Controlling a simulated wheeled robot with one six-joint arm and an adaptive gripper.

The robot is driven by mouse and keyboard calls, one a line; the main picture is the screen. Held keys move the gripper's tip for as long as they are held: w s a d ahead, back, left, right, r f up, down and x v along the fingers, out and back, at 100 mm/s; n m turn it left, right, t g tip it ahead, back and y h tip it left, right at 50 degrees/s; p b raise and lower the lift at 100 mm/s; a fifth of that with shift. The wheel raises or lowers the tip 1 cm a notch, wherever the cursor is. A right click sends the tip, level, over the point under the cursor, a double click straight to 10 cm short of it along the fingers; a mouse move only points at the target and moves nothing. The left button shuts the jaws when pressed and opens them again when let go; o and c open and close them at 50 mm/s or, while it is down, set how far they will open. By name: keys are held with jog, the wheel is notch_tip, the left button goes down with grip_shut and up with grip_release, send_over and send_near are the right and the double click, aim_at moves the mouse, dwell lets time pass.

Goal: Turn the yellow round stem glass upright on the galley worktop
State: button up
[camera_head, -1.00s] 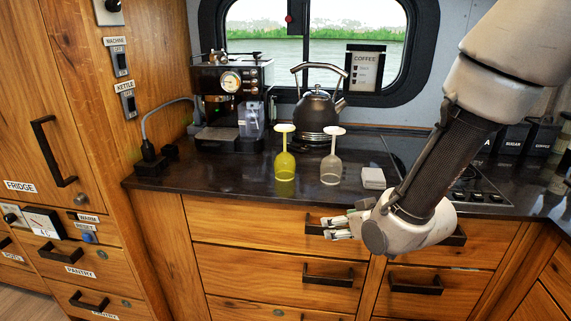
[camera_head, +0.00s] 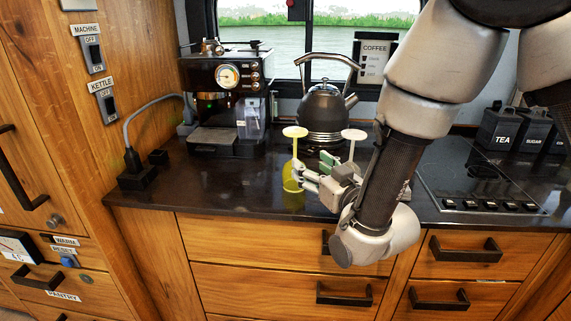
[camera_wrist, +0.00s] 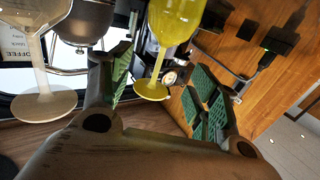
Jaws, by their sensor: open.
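The yellow round stem glass (camera_head: 291,178) stands upside down on the dark worktop (camera_head: 232,190), with its bowl rim down and its round foot on top. My gripper (camera_head: 310,171) is open just right of it at bowl and stem height, partly covering the bowl. In the wrist view, the yellow glass (camera_wrist: 176,22) shows in the gap between my open fingers (camera_wrist: 163,82), without visible contact. I cannot tell how far it lies between the fingertips.
A clear stem glass (camera_head: 355,135), also upside down, stands close behind my gripper, its bowl mostly hidden. It shows left in the wrist view (camera_wrist: 42,95). A kettle (camera_head: 324,108) and coffee machine (camera_head: 222,95) stand behind.

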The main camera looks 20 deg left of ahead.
aim_at(296, 155)
jog(key=x, duration=0.8)
jog(key=shift+w+a+f, duration=0.15)
jog(key=shift+a+f, duration=0.05)
jog(key=shift+a, duration=0.05)
jog(key=shift+c, duration=0.2)
